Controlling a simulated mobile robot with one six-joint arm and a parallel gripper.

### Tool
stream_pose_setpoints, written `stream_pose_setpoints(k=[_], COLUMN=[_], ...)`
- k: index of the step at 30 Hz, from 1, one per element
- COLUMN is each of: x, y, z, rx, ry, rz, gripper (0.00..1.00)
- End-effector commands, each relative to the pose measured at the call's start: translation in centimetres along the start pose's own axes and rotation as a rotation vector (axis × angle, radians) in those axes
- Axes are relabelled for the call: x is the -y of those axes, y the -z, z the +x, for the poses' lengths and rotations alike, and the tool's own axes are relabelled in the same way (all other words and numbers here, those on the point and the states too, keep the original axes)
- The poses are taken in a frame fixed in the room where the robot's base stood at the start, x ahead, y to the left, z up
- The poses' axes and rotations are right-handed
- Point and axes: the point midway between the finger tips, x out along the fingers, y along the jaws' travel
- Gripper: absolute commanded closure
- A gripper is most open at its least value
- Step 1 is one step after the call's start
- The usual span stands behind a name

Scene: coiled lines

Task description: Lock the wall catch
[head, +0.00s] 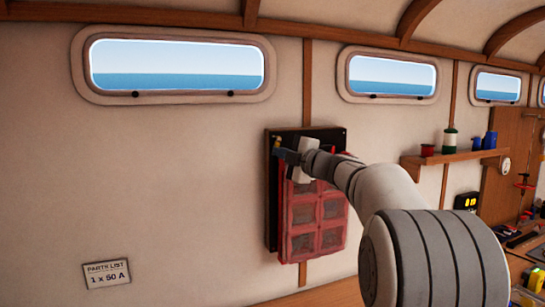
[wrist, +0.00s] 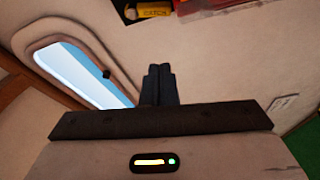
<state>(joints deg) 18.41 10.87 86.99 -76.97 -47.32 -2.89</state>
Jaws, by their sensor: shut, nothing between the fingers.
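A yellow catch (wrist: 154,11) with dark lettering that seems to read "CATCH" shows at the top edge of the wrist view, on a dark backing. In the head view a small yellow part (head: 277,142) shows at the upper left of a black wall panel (head: 337,135). My gripper (head: 280,155) is in front of that panel's upper left, close below the yellow part. I cannot tell whether it touches. In the wrist view its dark fingers (wrist: 158,72) are together and empty, apart from the catch. The catch's position, locked or not, is not clear.
A red compartmented holder (head: 316,240) hangs on the black panel, partly behind my arm. A parts list card (head: 106,273) is on the wall at lower left. A shelf (head: 456,156) with small containers is to the right.

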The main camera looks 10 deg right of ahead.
Motion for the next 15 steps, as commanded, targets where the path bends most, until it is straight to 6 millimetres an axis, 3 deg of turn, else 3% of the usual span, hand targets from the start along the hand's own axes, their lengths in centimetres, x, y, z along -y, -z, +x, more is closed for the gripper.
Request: stream_pose_setpoints(k=[6,15], x=[0.1,0.0], y=[0.0,0.0], z=[-2.8,-3.2], rx=[0.001,0.000], ry=[0.000,0.000], rz=[0.000,0.000], gripper=[1.00,1.00])
